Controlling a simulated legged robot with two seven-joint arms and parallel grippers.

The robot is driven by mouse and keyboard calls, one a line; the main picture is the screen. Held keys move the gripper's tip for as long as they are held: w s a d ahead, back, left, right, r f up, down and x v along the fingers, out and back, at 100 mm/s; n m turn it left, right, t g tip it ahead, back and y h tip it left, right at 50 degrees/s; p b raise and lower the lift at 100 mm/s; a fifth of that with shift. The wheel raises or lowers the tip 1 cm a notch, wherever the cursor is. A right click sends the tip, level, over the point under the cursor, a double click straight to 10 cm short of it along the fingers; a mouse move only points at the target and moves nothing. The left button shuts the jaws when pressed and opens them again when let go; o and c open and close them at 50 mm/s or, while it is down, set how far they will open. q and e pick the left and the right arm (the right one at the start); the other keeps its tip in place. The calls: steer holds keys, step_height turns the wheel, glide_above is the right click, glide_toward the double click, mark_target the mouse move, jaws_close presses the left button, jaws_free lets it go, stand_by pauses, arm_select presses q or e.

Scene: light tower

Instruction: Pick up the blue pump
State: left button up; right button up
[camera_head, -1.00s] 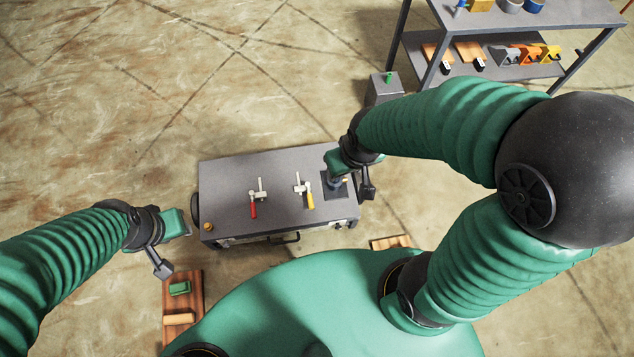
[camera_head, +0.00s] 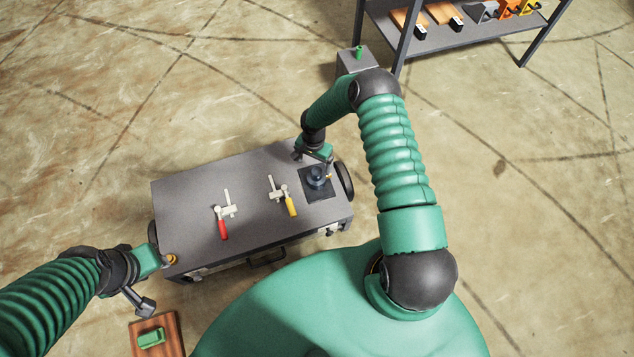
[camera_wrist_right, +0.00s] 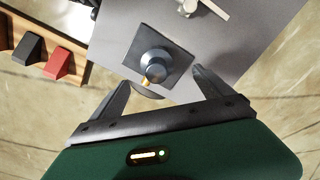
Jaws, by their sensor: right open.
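The blue pump (camera_head: 316,176) stands on a dark square plate (camera_head: 318,193) at the right end of the grey cart top. It also shows in the right wrist view (camera_wrist_right: 154,66), dark blue-grey with a small yellow part, on its plate. My right gripper (camera_head: 312,157) is at the far side of the pump. In the right wrist view its two fingers (camera_wrist_right: 160,82) are spread apart, with the pump just beyond and between the fingertips; nothing is held. My left gripper (camera_head: 170,259) is at the cart's left front corner, beside a small orange-yellow knob; its fingers are not clear.
The grey cart (camera_head: 190,205) also carries a red-handled clamp (camera_head: 223,220) and a yellow-handled clamp (camera_head: 289,200), left of the pump. A grey box with a green top (camera_head: 357,58) and a shelf (camera_head: 450,35) stand behind. A wooden board (camera_head: 140,338) lies at lower left.

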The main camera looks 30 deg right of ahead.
mark_target(314, 171)
step_height(314, 171, down, 5)
steer(key=shift+r+b, duration=0.2)
steer(key=shift+b, duration=0.35)
steer(key=f, duration=0.1)
steer(key=f+b, duration=0.1)
steer(key=f, duration=0.1)
steer(key=f+b, duration=0.1)
steer(key=shift+s+d+f, duration=0.15)
steer(key=shift+s+d, duration=0.1)
steer(key=shift+d, duration=0.1)
steer(key=shift+f, duration=0.4)
steer(key=shift+r, duration=0.1)
steer(key=shift+c, duration=0.2)
steer(key=shift+c, duration=1.2)
steer(key=shift+w+r, duration=0.1)
jaws_close()
